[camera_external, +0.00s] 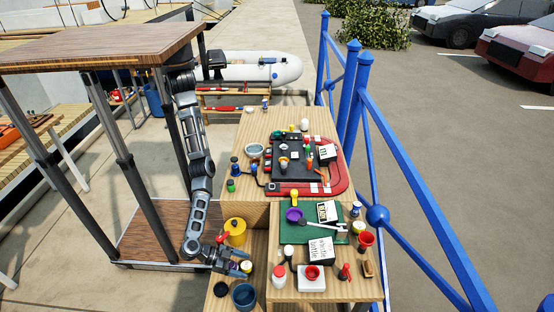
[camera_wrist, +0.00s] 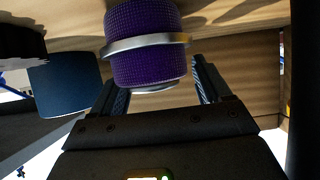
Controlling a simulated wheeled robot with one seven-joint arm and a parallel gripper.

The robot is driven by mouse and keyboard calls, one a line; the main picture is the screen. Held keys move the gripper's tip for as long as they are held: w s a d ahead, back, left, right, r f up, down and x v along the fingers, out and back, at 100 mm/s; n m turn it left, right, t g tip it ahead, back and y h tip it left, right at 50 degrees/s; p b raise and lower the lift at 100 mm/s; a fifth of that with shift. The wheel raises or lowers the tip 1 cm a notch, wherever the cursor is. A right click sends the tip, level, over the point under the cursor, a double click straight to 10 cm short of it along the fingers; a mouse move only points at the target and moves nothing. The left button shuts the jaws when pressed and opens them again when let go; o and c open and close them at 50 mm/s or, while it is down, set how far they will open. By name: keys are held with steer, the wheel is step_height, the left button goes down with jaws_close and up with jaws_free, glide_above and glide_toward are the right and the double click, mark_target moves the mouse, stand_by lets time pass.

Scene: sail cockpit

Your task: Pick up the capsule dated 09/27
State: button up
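No date 09/27 is legible on anything, so I cannot tell which thing is the capsule. In the wrist view, a purple ribbed cylinder (camera_wrist: 145,45) with a silver band stands at the mouth of my gripper (camera_wrist: 158,88). The two fingers are apart, one toward each side of it; I cannot tell whether they touch it. In the external view, my gripper (camera_external: 240,262) is low over the front left of the wooden table, near a small yellow-topped thing (camera_external: 247,267). The purple cylinder cannot be clearly picked out there.
A yellow pot (camera_external: 236,230) stands just behind my gripper and a dark blue cup (camera_external: 243,296) in front. A red-and-white bottle (camera_external: 279,277) and a white box (camera_external: 311,283) are to the right. A green mat (camera_external: 318,236) with crowded items lies further back. A blue railing (camera_external: 420,190) runs along the right.

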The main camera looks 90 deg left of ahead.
steer(key=c, duration=0.9)
steer(key=shift+r, duration=0.15)
